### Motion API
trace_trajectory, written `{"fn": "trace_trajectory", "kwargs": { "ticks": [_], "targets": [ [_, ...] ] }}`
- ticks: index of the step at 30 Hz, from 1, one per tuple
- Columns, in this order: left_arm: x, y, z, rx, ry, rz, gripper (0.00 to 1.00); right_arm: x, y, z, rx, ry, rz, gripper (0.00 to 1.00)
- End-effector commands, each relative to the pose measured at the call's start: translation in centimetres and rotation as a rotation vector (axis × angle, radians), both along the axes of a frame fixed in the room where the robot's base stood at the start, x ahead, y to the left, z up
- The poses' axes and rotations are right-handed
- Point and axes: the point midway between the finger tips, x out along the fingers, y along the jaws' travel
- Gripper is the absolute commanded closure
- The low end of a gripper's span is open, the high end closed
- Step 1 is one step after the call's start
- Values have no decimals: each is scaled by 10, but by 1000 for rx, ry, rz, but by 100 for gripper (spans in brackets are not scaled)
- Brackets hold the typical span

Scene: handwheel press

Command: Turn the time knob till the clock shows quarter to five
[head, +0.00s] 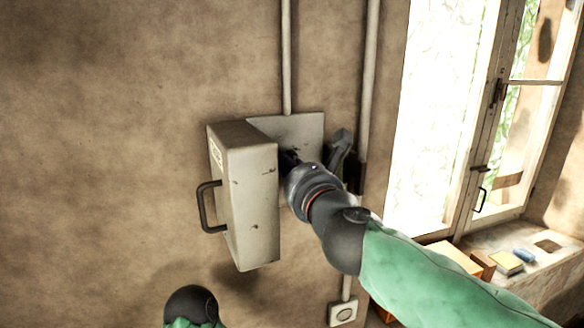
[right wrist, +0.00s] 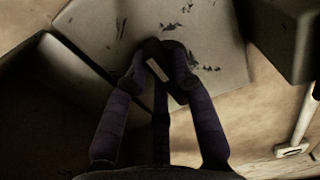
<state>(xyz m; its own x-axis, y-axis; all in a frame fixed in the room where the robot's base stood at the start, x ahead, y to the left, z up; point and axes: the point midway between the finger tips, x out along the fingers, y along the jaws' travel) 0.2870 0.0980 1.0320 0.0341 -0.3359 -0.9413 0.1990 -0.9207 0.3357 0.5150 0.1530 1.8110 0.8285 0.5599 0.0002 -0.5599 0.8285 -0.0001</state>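No clock face and no time knob can be made out in either view. In the head view my right gripper (head: 291,158) reaches behind the hinged cover (head: 250,205) of a grey wall box, in front of its back plate (head: 300,130). My left gripper is out of view.
The cover stands out from the wall with a dark handle (head: 207,208) on its left. A grey lever (head: 341,147) is right of the plate. Two pipes (head: 368,80) run up the wall. A window (head: 440,110) and a cluttered sill (head: 540,250) are at the right.

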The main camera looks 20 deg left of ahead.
Motion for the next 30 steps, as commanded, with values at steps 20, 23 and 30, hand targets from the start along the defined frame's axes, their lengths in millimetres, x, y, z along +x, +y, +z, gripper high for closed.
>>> {"fn": "trace_trajectory", "kwargs": {
  "ticks": [20, 23, 30],
  "targets": [
    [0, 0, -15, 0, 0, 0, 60, 2, -3, -1, 218, 146, 0, 100],
    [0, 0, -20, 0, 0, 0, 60, 2, -3, -1, 296, 199, 0, 100],
    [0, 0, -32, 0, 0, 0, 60, 4, -6, -1, 486, 326, 0, 100]
  ]
}}
